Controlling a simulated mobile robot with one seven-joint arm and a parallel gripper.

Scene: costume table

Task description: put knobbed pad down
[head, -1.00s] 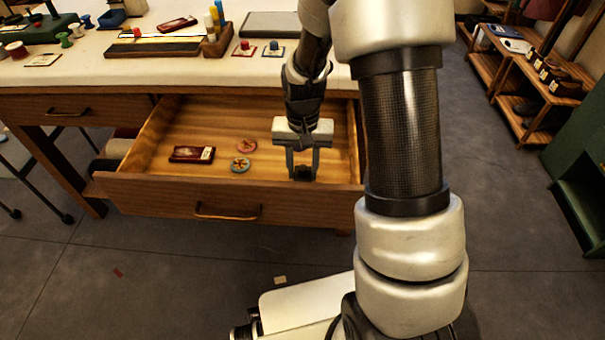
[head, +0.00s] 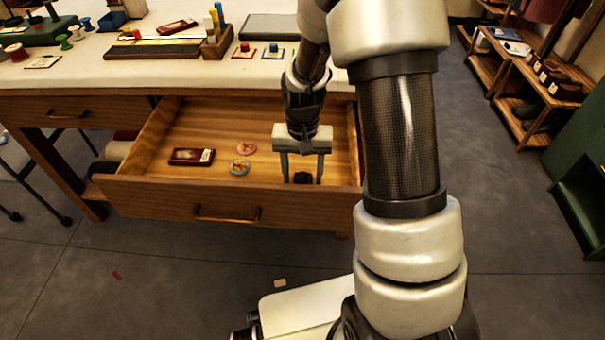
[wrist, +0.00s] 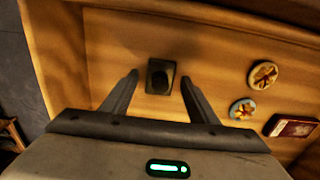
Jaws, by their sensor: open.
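The knobbed pad (wrist: 158,87) is a small dark square with a rounded dark knob. It appears to lie on the floor of the open wooden drawer (head: 228,204), toward its right side. In the head view the pad (head: 302,179) shows as a dark patch low between the fingers. My gripper (head: 302,174) is open above it, one finger on each side. In the wrist view the fingers of my gripper (wrist: 159,78) stand apart from the pad, with gaps on both sides. Nothing is held.
Two round patterned discs (head: 246,148) (head: 239,167) and a dark red labelled box (head: 191,156) lie left of my gripper in the drawer. Drawer walls stand close at the front and right. The tabletop (head: 120,76) above holds spools, trays and coloured pegs.

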